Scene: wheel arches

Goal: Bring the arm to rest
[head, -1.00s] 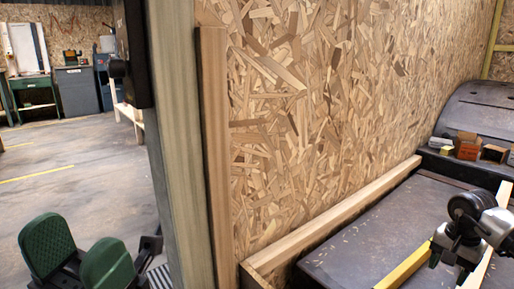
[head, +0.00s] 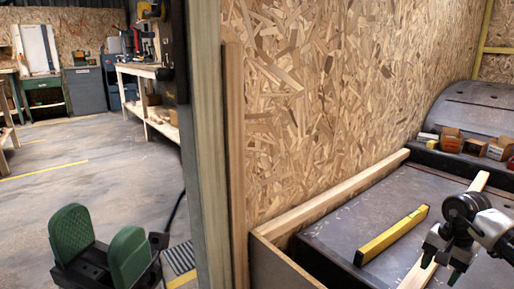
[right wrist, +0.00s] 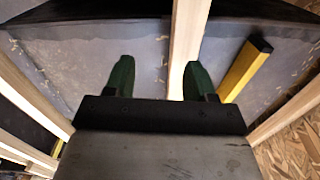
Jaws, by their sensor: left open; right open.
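My left gripper (head: 100,250) is open and empty in the head view, its two green fingers apart over the concrete floor at the lower left. My right arm (head: 462,215) comes in at the right edge of the head view, over the dark van floor; its fingers cannot be made out there. In the right wrist view my right gripper (right wrist: 157,80) is open, with nothing between its green fingers. A long pale wood strip (right wrist: 186,40) runs behind them, and a yellow spirit level (right wrist: 245,68) lies to the right.
The yellow level (head: 392,235) and wood strip (head: 415,275) lie on the van floor (head: 345,225). Small boxes (head: 451,140) stand by the dark wheel arch (head: 480,105). A chipboard wall (head: 310,110) and upright post (head: 203,150) separate the van from open workshop floor (head: 80,165).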

